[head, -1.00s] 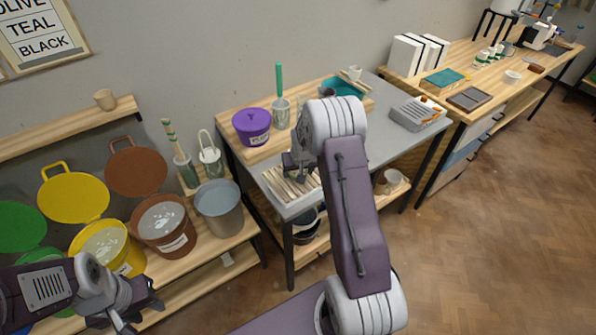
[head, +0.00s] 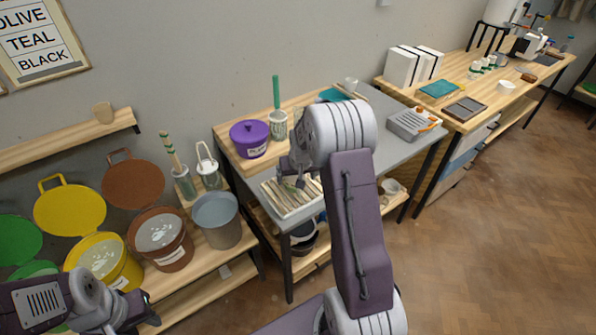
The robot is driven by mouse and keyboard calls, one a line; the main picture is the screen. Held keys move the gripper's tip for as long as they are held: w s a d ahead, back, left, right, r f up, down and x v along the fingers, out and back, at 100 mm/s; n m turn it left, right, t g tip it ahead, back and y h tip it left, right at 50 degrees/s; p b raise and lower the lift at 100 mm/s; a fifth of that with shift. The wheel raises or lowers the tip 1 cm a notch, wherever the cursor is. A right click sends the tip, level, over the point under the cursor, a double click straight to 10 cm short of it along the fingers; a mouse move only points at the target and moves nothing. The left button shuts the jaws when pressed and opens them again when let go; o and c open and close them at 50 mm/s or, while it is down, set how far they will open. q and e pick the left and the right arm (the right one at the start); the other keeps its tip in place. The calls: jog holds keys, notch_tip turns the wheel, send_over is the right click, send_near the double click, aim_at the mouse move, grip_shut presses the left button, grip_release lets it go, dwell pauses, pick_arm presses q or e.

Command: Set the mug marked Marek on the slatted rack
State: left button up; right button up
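The pale slatted rack (head: 283,205) lies at the near left end of the grey table. My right gripper (head: 293,176) is low over its back part, partly hidden by my own arm; its fingers are too small to read. No name is legible on any mug.
A purple lidded pot (head: 249,138) and a green-handled tool crock (head: 277,125) stand behind the rack. Glaze buckets, including a yellow one (head: 118,268) and a grey one (head: 217,219), line the left bench. A grey boxy device (head: 412,124) sits at the table's right.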

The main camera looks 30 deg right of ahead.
jog(key=v, duration=0.7)
jog(key=shift+f, duration=0.1)
jog(key=s+a+f+n+g, duration=0.1)
jog(key=s+a, duration=0.6)
jog(key=s, duration=0.3)
jog(key=s+a+f+n+g+y, duration=0.1)
jog(key=s+a+f+n+g, duration=0.1)
jog(key=s+a, duration=0.5)
jog(key=s, duration=0.3)
jog(key=shift+f+y, duration=0.25)
jog(key=shift+y, duration=0.05)
jog(key=shift+s+a, duration=0.2)
